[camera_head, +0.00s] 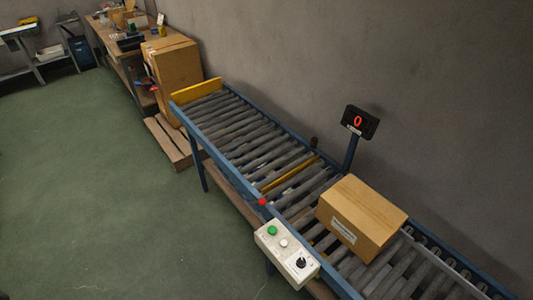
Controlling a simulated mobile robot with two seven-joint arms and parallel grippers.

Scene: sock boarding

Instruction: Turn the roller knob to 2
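The roller knob (300,262) is a small black knob on the lower right of a pale control box (270,240). The box is fixed to the near side of the roller conveyor. A green button (272,230) and a white button (283,243) sit on the same box. The knob's markings are too small to read. A black display (360,122) on a post behind the conveyor shows a red 0. Neither of my grippers is in view.
A cardboard box (358,218) sits on the conveyor rollers (240,135), right of the control box. A red button (262,201) is on the conveyor's near rail. A tall carton (172,65) and a wooden pallet (165,143) stand at the far end. The green floor at left is clear.

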